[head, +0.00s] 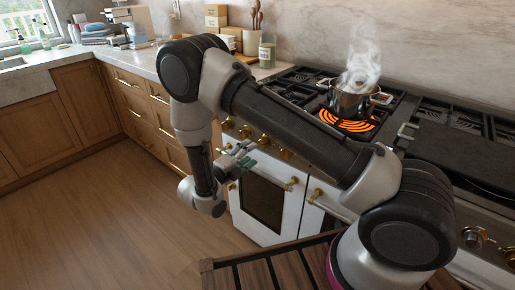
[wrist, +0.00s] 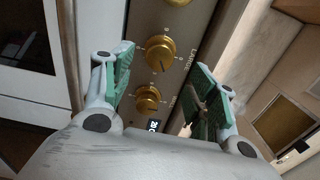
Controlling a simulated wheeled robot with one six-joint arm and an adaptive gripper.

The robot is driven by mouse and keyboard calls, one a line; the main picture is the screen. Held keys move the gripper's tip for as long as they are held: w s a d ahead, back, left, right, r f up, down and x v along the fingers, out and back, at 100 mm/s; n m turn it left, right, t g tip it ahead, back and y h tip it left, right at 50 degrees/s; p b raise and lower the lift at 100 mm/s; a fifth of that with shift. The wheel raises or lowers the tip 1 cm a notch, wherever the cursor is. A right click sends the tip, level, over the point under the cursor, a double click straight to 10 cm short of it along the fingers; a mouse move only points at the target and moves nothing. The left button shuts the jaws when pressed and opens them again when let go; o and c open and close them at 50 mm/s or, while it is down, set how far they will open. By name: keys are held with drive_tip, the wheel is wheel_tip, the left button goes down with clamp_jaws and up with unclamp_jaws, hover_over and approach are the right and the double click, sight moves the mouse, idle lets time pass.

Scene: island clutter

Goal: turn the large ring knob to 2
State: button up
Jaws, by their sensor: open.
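In the wrist view, a brass knob (wrist: 160,53) sits on the stove's front panel beside a label that reads LARGE. Small marks surround it, but its setting is too small to read. A second brass knob (wrist: 147,99) is beside it, nearer my palm. My gripper (wrist: 163,58) is open, its green-padded fingers on either side of the knobs in this view, with nothing between the pads that I can see touching. In the head view my gripper (head: 246,157) is just in front of the panel of the white stove (head: 262,205), partly covering the row of knobs.
A steaming steel pot (head: 351,99) stands over a glowing orange burner (head: 345,123) on the cooktop. Oven handles (head: 291,184) stick out below the panel. Wooden cabinets (head: 85,100) line the left. The wooden floor (head: 110,220) there is clear.

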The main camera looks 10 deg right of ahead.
drive_tip(key=shift+v, duration=2.05)
drive_tip(key=s+d+f+m+g, duration=0.2)
drive_tip(key=s+d+m+g, duration=0.35)
drive_tip(key=m, duration=0.35)
drive_tip(key=s+d+r+m+y, duration=0.5)
drive_tip(key=s+d+r+m, duration=0.1)
drive_tip(key=r+m, duration=0.4)
drive_tip(key=s+d+r+m+y, duration=0.4)
drive_tip(key=s+d+r+m, duration=0.2)
drive_tip(key=r+m, duration=0.5)
drive_tip(key=s+d+r+m+y, duration=0.5)
drive_tip(key=s+d+r+m, duration=0.1)
drive_tip(key=s+r+m, duration=0.4)
drive_tip(key=r+m, duration=0.1)
drive_tip(key=m, duration=0.1)
drive_tip(key=shift+d+m+g+y, duration=0.3)
drive_tip(key=shift+d+m+g, duration=0.05)
drive_tip(key=shift+d+m, duration=0.05)
